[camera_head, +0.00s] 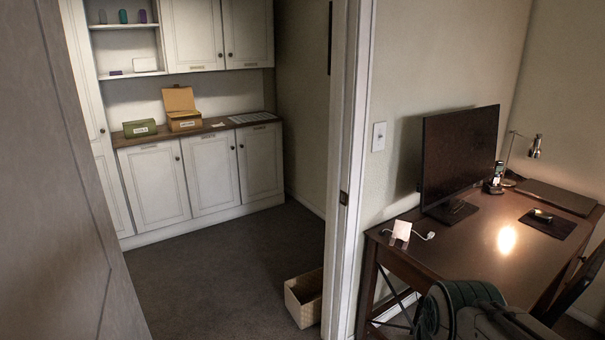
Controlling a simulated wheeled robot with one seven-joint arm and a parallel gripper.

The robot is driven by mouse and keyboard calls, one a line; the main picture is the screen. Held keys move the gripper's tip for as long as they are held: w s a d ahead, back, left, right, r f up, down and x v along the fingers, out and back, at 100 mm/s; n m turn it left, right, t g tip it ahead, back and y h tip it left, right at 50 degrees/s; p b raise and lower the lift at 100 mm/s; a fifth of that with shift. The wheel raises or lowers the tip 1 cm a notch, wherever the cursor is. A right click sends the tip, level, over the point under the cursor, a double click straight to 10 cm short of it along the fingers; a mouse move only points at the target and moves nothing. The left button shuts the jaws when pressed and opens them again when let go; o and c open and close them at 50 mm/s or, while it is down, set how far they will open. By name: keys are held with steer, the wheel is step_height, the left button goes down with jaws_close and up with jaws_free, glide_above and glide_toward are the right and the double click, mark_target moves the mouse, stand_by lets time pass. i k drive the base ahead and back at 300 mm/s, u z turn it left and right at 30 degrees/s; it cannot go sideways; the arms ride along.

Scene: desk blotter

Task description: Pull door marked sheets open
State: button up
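White cabinet doors with small label plates stand in the side room beyond the doorway. The lower row has a left door (154,184), a middle door (211,170) and a right door (261,160). Above the counter are an upper left door (193,34) and an upper right door (247,32). All these look shut, with small dark knobs. The labels are too small to read, so I cannot tell which says sheets. My gripper is not in view.
A large door (70,180) stands open at the left, beside the doorway. An open box (305,297) sits on the carpet near the right door frame (347,190). Carpet (215,265) before the cabinets is clear. A desk (470,245) with a monitor (460,155) stands right.

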mark_target(210, 158)
steer(key=i, duration=1.1)
steer(key=u, duration=1.3)
steer(key=i, duration=3.05)
steer(key=z, duration=0.4)
steer(key=i, duration=2.3)
steer(key=z, duration=0.3)
